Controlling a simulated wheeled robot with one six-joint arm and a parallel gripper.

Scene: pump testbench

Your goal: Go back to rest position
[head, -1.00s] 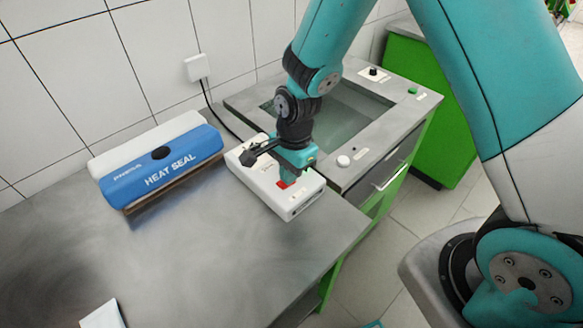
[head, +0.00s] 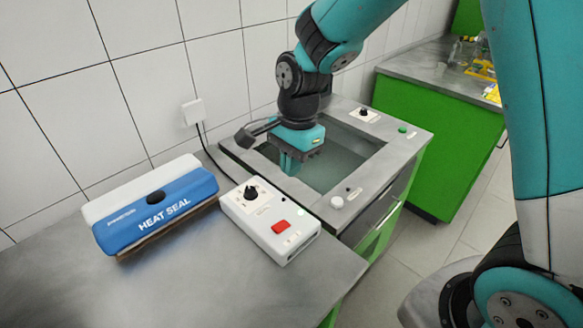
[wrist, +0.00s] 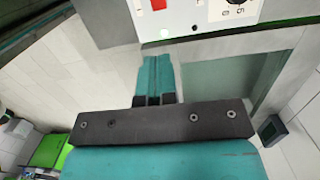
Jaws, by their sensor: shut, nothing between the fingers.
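My gripper (head: 291,163) is shut and empty in the head view. It hangs above the grey bench with the sunken basin, behind and to the right of the white control box. In the wrist view my gripper (wrist: 156,75) shows as two teal fingers pressed together. The white control box (head: 262,208) has a black knob and a red button, both in clear view. Its edge with the red button and dial also shows at the top of the wrist view (wrist: 190,15). My gripper is apart from the box.
A blue and white heat sealer (head: 160,205) lies on the steel table (head: 200,285), left of the control box. The basin (head: 335,165) is below and right of my gripper. A white wall socket (head: 193,112) with a black cable is behind. A green cabinet (head: 440,140) stands at the back right.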

